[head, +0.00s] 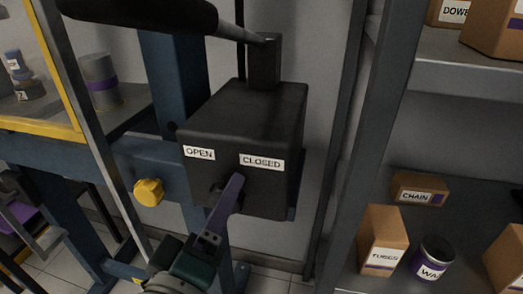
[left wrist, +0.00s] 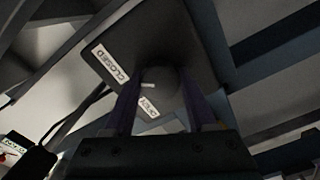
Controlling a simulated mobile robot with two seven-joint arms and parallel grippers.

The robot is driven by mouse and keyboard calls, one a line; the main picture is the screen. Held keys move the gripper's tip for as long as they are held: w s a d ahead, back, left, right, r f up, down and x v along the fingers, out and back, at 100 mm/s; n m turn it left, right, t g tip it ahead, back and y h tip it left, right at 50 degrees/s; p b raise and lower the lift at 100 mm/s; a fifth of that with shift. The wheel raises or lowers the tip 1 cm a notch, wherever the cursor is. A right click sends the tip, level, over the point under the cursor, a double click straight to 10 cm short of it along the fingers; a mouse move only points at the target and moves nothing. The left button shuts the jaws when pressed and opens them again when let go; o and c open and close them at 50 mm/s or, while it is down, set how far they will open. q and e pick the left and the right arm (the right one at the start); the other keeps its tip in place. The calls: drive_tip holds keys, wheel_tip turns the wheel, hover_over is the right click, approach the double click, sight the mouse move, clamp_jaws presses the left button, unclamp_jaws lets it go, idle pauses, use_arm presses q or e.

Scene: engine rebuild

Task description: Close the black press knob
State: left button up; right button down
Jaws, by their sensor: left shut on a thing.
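The black press box (head: 255,120) carries an OPEN label (head: 199,152) on the left of its front and a CLOSED label (head: 262,162) on the right. Both labels also show in the left wrist view. The round black knob (left wrist: 162,78) sits on this face below the labels, with a small white mark at its edge. My left gripper (head: 232,184) reaches up to the box from below, and its purple fingers are shut on the knob, one on each side in the left wrist view. In the head view the fingers largely hide the knob. My right gripper is not in view.
A blue press frame (head: 150,160) with a yellow knob (head: 148,191) stands left of the box. A dark lever (head: 140,14) runs above it. Shelves at right hold boxes, including one marked CHAIN (head: 418,189), and a can (head: 432,258).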

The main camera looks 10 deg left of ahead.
use_arm(q)
drive_tip(key=o, duration=1.4)
drive_tip(key=shift+s, duration=0.1)
drive_tip(key=s, duration=0.9)
drive_tip(key=shift+s+a+p, duration=0.2)
drive_tip(key=shift+s+p, duration=0.1)
drive_tip(key=shift+s, duration=0.1)
